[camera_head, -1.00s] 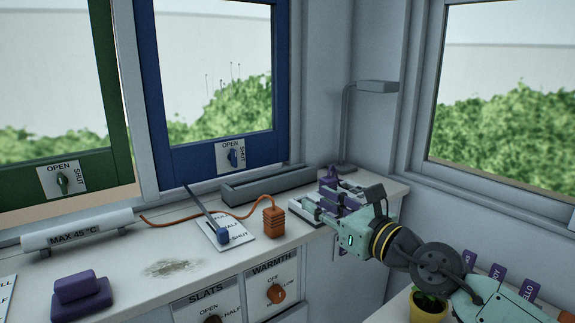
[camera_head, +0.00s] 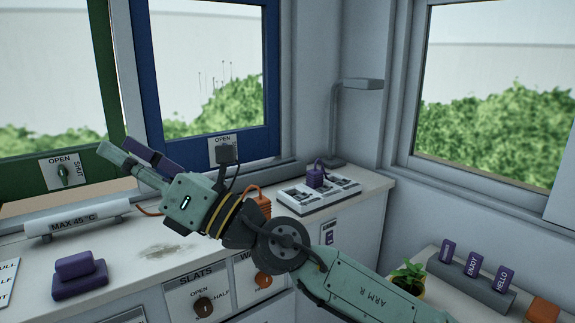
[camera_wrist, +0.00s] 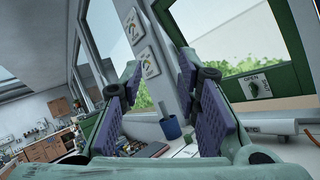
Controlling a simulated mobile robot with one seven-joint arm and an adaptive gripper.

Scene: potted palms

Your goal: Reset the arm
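My gripper (camera_head: 128,160) is raised above the counter, in front of the windows, and points to the left. In the wrist view my gripper (camera_wrist: 160,90) has its two purple-padded fingers spread well apart, with nothing between them. A purple handled piece (camera_head: 315,177) stands on a grey tray (camera_head: 345,194) at the right end of the counter, well away from the gripper. My arm crosses the front of the view and hides part of the counter and the orange block (camera_head: 262,203).
A purple block (camera_head: 79,277) and a white tube marked MAX 45 °C (camera_head: 75,219) are on the counter at left. A desk lamp (camera_head: 335,120) stands in the back corner. A potted plant (camera_head: 408,275) and a rack of purple tags (camera_head: 472,283) are at lower right.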

